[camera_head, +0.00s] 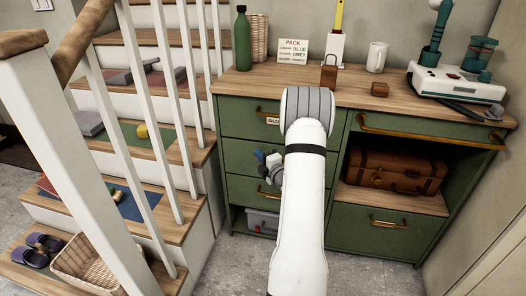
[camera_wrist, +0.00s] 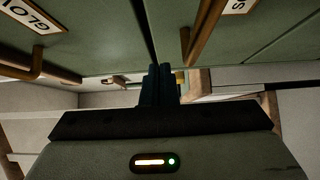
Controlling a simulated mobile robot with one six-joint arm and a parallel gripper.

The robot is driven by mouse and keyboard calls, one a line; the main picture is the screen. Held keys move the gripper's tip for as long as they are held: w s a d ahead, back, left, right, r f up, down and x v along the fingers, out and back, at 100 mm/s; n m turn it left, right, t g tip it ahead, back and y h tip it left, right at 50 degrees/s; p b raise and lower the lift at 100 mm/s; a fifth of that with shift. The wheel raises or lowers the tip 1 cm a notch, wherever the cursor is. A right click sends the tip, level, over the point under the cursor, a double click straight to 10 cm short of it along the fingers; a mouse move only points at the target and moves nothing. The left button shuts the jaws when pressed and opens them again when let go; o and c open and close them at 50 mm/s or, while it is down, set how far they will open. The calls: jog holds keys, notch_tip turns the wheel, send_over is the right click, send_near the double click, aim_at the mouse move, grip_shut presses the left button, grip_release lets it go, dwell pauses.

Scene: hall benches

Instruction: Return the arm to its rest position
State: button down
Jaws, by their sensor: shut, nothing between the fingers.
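My white arm reaches forward from the bottom middle of the head view, in front of the green cabinet (camera_head: 250,155). My gripper shows only in part there, at the left side of the arm near the drawer fronts. In the wrist view my gripper (camera_wrist: 160,84) has its dark fingers together with nothing between them. Drawer fronts (camera_wrist: 100,30) with brass handles and labels fill the upper part of the wrist view, close to the fingers. I cannot tell whether the fingers touch anything.
A staircase with white balusters (camera_head: 170,80) stands left of the arm. The wooden top (camera_head: 260,85) holds a green bottle (camera_head: 242,38), a mug (camera_head: 376,57) and a white machine (camera_head: 450,82). A brown suitcase (camera_head: 395,170) lies in the open shelf at right. Grey floor (camera_head: 235,262) is clear in front.

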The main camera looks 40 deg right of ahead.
jog(key=s+p, duration=0.2)
jog(key=s, duration=0.8)
jog(key=shift+s+a, duration=0.2)
jog(key=shift+a, duration=0.25)
